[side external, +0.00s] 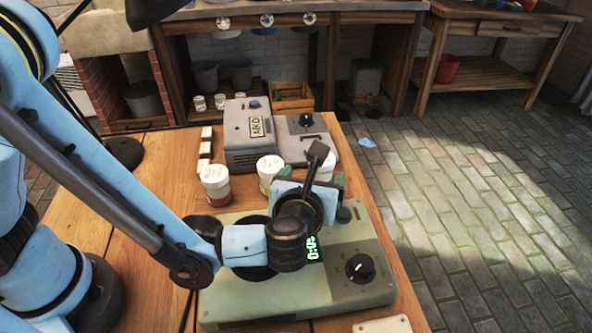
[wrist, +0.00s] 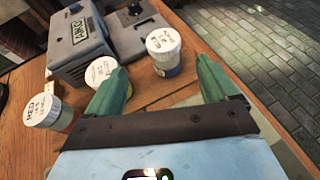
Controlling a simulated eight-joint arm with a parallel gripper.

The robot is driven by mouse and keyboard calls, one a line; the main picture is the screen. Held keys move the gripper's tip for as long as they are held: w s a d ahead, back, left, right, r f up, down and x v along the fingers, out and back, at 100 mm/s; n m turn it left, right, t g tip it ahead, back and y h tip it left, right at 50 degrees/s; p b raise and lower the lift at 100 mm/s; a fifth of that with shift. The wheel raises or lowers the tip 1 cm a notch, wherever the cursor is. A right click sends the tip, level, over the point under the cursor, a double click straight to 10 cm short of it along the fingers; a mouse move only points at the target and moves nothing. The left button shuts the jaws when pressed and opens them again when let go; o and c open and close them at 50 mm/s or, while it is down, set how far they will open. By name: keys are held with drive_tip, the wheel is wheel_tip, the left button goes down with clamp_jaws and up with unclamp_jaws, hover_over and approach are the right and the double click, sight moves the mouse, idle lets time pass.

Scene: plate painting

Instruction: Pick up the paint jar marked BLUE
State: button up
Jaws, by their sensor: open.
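Three white-lidded paint jars stand on the wooden table. In the wrist view, the right jar (wrist: 163,50) has a bluish body; its lid writing is too small to read surely. The jar marked RED (wrist: 42,104) is at the left and also shows in the side view (side external: 215,185). The middle jar (wrist: 101,71) is partly behind my left finger; it shows in the side view (side external: 269,173). My gripper (wrist: 162,66) is open and empty, its green fingers spread either side of the bluish jar in the picture, apart from it. In the side view, my gripper (side external: 342,197) largely hides that jar.
A green-grey machine (side external: 350,293) with a dial and lit display lies under my wrist. A grey box marked ARKO (side external: 248,140) and a smaller dial unit (side external: 306,137) stand behind the jars. Small white blocks (side external: 205,150) line the left. The table's right edge is close.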

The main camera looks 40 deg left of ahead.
sight(321, 171)
drive_tip(key=x, duration=0.6)
drive_tip(key=shift+w+r, duration=0.1)
drive_tip(key=shift+w+r+x, duration=0.1)
drive_tip(key=shift+r+x, duration=0.05)
drive_tip(key=shift+x, duration=1.25)
drive_tip(key=shift+w+r+x, duration=0.1)
drive_tip(key=shift+r+x, duration=0.1)
drive_tip(key=shift+x, duration=1.15)
drive_tip(key=shift+d, duration=0.15)
drive_tip(key=c, duration=1.1)
